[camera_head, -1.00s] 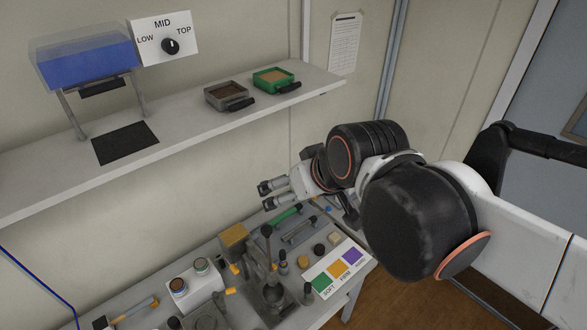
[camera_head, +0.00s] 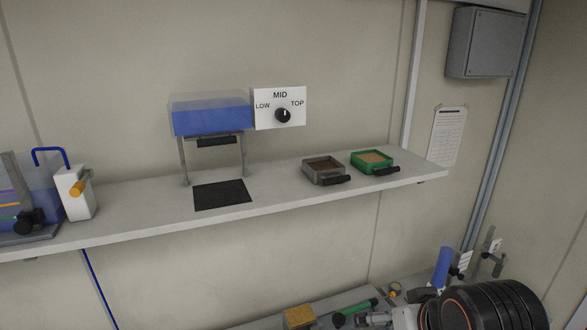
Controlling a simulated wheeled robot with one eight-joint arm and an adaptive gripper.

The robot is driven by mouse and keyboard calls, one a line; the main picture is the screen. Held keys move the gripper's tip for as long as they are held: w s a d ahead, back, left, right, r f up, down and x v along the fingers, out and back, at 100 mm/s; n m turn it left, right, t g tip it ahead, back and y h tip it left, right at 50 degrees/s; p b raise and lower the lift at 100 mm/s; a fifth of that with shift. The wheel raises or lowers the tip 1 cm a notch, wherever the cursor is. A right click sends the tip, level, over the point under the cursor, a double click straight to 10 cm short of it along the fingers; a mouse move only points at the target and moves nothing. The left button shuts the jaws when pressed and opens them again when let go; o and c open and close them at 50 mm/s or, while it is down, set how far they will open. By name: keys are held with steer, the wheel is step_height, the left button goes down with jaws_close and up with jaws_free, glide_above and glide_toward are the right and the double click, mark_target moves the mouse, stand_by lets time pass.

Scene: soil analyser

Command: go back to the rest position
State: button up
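My arm (camera_head: 490,305) shows at the bottom right, low over the lower bench. My gripper is at the bottom edge, mostly cut off and partly hidden. I cannot make out its fingertips or whether it is open or shut. Nothing held by it can be seen.
A white pump block (camera_head: 76,195) stands at left. A blue-handled item (camera_head: 442,266) stands beside my arm.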

step_height(320, 180, down, 31)
steer(key=b, duration=2.9)
